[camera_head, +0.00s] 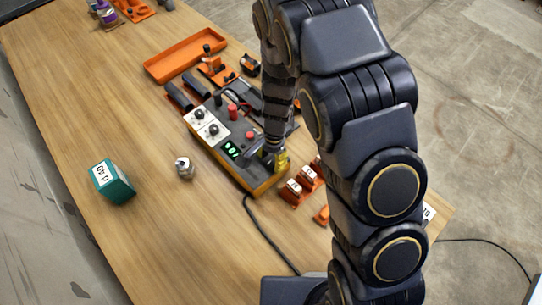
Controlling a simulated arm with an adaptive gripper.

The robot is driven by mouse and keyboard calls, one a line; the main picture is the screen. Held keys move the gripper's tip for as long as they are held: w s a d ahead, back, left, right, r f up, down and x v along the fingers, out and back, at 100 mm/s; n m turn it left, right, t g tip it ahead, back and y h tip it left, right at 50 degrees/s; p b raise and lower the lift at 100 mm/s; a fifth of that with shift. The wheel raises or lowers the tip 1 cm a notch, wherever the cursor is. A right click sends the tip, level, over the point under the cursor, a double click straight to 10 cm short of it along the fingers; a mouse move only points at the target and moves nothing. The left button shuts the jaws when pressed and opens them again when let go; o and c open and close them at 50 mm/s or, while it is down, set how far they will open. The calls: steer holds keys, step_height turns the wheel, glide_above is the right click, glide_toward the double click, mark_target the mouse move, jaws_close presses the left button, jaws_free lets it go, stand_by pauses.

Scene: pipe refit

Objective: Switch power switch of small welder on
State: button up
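The small welder (211,151), a grey and orange box with two white dial panels and green digits lit on its display (231,149), sits mid-table. A red button (249,135) and a red post (233,111) stand on its top. My arm reaches down from the upper right, and my gripper (270,160) is at the welder's near right end, very close to or touching it. The fingers are small and partly hidden, so I cannot tell whether they are open or shut. I cannot make out the power switch; the gripper may cover it.
A teal box (113,182) and a small metal fitting (184,168) stand left of the welder. An orange tray (185,57) and dark pipes (178,96) lie behind it. Orange holders (303,183) stand to its right. A black cable (262,228) runs forward. The table's left side is mostly clear.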

step_height(320, 180, up, 12)
steer(key=shift+w+d, duration=0.45)
stand_by(0.6)
steer(key=s+d+r+n, duration=0.3)
steer(key=s+r, duration=0.1)
steer(key=s, duration=0.3)
steer(key=s+d+r+n, duration=0.3)
steer(key=s+d+r, duration=0.1)
steer(key=s, duration=0.3)
steer(key=s+d+r+n+g, duration=0.1)
steer(key=s+d+r+n, duration=0.2)
steer(key=s, duration=0.4)
steer(key=shift+s+d+r+h, duration=0.15)
steer(key=shift+s+r+h, duration=0.25)
steer(key=shift+r, duration=0.35)
